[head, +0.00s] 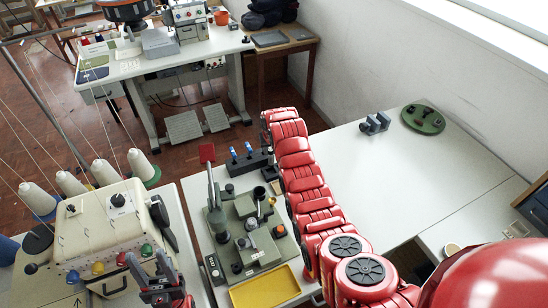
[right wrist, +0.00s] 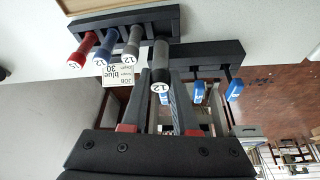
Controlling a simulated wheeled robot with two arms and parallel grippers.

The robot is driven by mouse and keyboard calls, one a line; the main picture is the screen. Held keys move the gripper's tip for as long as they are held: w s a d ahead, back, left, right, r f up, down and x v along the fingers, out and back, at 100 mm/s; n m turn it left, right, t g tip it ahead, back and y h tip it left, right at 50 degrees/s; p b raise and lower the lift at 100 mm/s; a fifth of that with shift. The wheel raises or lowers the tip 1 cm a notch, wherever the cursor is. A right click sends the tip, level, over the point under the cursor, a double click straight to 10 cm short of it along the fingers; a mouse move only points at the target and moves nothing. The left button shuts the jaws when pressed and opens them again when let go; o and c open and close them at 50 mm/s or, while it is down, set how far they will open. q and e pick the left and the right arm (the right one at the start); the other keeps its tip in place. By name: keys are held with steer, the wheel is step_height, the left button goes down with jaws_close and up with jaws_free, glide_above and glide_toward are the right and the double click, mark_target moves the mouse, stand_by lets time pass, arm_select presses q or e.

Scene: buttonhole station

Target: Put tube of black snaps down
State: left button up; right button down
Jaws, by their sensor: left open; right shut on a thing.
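The dark tube of black snaps (right wrist: 161,58), its end marked 12, is between the fingers of my right gripper (right wrist: 161,76), which is shut on it. The tube's far end meets the black rack (right wrist: 120,30) in the picture; I cannot tell whether it is seated there. Red (right wrist: 83,48), blue (right wrist: 105,46) and grey (right wrist: 131,42) tubes stand in the rack in a row beside it. In the head view my right arm hides the tube and right gripper. My left gripper (head: 160,283) is open and empty in front of the cream sewing machine (head: 100,222).
A green press (head: 245,232) and yellow tray (head: 265,288) are left of my right arm. Blue-handled tools (head: 248,148) stand in a dark holder (head: 247,163). A job card (right wrist: 118,76) hangs near the rack. The white table (head: 385,180) to the right has wide free room.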

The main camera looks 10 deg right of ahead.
mark_target(271, 157)
steer(key=shift+f, duration=0.45)
step_height(271, 157, down, 4)
steer(key=shift+r+p, duration=0.25)
steer(key=shift+p, duration=0.5)
steer(key=shift+f, duration=0.3)
steer(key=c, duration=1)
jaws_free()
steer(key=shift+o, duration=0.2)
